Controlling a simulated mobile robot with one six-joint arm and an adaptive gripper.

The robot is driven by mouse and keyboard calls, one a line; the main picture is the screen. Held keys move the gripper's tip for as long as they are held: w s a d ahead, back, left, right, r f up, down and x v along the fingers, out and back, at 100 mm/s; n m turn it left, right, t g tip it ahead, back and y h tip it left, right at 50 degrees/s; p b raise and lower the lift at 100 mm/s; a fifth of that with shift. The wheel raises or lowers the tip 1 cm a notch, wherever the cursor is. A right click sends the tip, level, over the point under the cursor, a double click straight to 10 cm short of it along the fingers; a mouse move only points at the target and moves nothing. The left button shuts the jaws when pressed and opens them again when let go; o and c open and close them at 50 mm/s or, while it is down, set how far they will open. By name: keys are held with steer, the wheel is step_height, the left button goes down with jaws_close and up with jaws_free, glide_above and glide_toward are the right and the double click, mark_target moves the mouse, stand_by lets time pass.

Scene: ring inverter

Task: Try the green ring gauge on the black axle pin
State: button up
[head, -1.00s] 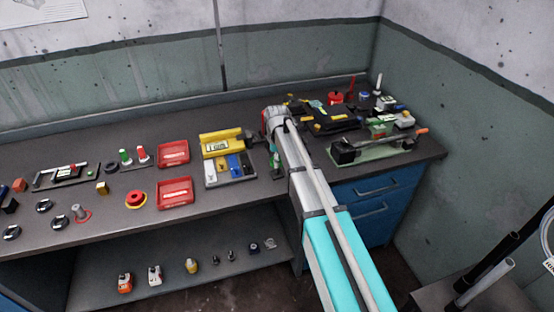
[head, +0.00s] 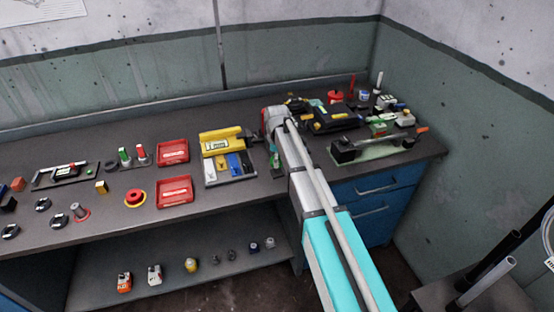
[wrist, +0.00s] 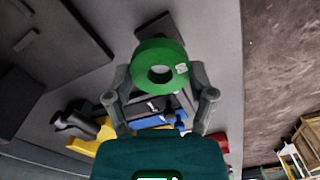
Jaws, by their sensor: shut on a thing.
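The green ring gauge (wrist: 181,55) is a thick green ring with a small pale mark on its face. In the wrist view my gripper (wrist: 162,88) is shut on it, one finger at each side, and the ring's hole faces the camera. In the head view my arm covers most of the gripper; a bit of green (head: 274,150) shows beside the arm, right of the yellow tray. I cannot pick out the black axle pin for certain. A dark block (wrist: 154,28) lies partly behind the ring in the wrist view.
The yellow tray (head: 222,137) with coloured blocks stands just left of my arm. Two red trays (head: 174,191) lie farther left. A green-based fixture (head: 375,148) and crowded parts are right of the arm. A lower shelf (head: 145,299) holds several small items.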

steer(key=shift+f+b, duration=0.55)
steer(key=shift+f, duration=0.05)
stand_by(1.1)
steer(key=shift+r, duration=0.25)
stand_by(0.9)
steer(key=shift+r+p, duration=3.1)
steer(key=shift+p, duration=0.2)
steer(key=shift+d, duration=0.1)
